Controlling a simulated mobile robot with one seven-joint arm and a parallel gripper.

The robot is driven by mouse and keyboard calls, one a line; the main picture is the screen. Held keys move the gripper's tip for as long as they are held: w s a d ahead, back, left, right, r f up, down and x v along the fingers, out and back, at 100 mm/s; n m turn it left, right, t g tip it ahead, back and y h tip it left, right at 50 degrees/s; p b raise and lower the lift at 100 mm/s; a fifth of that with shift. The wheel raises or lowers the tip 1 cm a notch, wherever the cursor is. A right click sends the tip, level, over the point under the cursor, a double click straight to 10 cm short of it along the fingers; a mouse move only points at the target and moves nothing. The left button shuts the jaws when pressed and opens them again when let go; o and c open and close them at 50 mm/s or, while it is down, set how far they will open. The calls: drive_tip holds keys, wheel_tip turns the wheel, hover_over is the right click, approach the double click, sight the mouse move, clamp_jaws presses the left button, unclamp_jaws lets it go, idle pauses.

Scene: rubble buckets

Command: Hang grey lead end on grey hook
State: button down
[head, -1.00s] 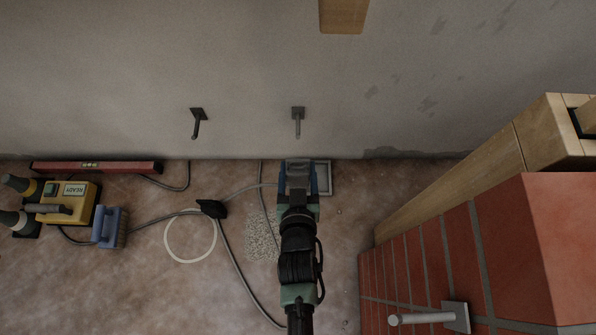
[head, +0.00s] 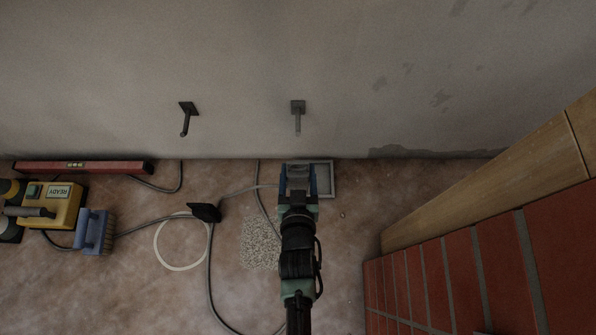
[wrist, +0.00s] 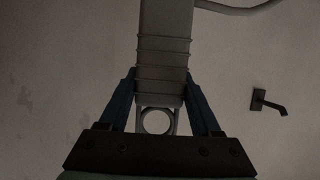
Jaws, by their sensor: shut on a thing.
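My gripper (head: 298,180) is shut on the grey lead end (head: 298,172), a ribbed grey block held between its blue fingers. In the wrist view the grey lead end (wrist: 164,50) fills the space between the fingers (wrist: 165,103), and a ring shows at its near end. A grey cable runs off from it. The grey hook (head: 298,118) sticks out of the wall, above my gripper in the head view and apart from it. A darker hook (head: 187,118) is on the wall to its left; one dark hook (wrist: 269,102) shows at the right of the wrist view.
A yellow box marked READY (head: 53,205), a blue brush (head: 94,232) and a red level (head: 83,168) lie at left. A black plug-like piece (head: 204,212) and a white ring (head: 160,250) lie on the floor. A wooden beam (head: 480,185) and brick wall (head: 455,285) stand at right.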

drive_tip(key=shift+w+b, duration=0.4)
drive_tip(key=shift+w, duration=2.25)
drive_tip(key=shift+w, duration=1.45)
drive_tip(key=shift+w, duration=0.25)
drive_tip(key=shift+w, duration=0.85)
drive_tip(key=shift+f+b, duration=0.1)
drive_tip(key=shift+b, duration=0.25)
drive_tip(key=shift+f+b, duration=0.5)
drive_tip(key=shift+f, duration=0.1)
